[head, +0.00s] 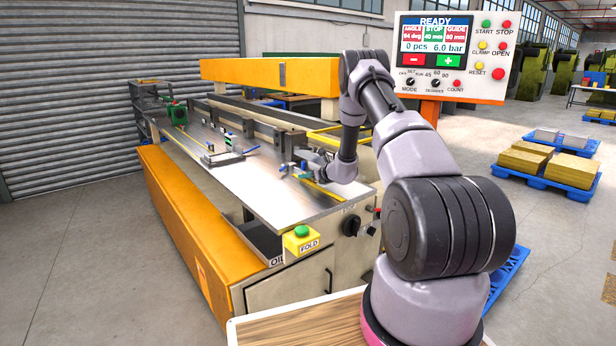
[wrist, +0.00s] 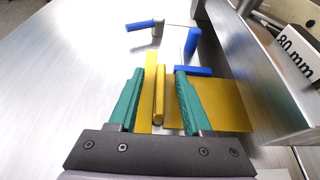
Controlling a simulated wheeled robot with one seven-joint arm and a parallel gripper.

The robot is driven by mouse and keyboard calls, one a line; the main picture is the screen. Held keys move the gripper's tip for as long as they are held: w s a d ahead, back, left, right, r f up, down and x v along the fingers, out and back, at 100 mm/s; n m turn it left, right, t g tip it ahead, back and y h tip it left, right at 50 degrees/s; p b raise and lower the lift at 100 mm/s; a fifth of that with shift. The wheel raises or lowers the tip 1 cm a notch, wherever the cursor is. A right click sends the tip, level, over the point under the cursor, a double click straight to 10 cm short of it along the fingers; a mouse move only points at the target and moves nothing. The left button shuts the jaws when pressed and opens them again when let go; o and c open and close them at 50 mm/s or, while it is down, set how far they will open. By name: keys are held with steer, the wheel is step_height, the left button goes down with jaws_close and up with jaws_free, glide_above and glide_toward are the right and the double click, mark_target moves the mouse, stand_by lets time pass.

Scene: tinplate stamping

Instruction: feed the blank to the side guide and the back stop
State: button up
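In the wrist view a flat yellow sheet, which looks like the blank (wrist: 225,105), lies on the bright metal bed (wrist: 75,70), partly under my right finger. A raised yellow bar (wrist: 160,95) stands beside its left edge, along a longer flat yellow strip (wrist: 150,75). My gripper (wrist: 159,72) is open, its green fingers on either side of the bar with gaps showing. A blue block (wrist: 193,71) sits at the sheet's far edge, with an upright blue piece (wrist: 192,40) behind it. I cannot tell which parts are the side guide and back stop. In the head view my gripper (head: 302,172) is low over the bed, small.
A grey metal beam with an "80 mm" label (wrist: 295,50) runs close along the right. A blue-handled lever (wrist: 141,25) stands beyond the strip. The control panel (head: 452,57) reads READY. A yellow FOLD button box (head: 302,241) is at the bed's near corner.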

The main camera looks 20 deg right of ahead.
steer(key=v, duration=1.1)
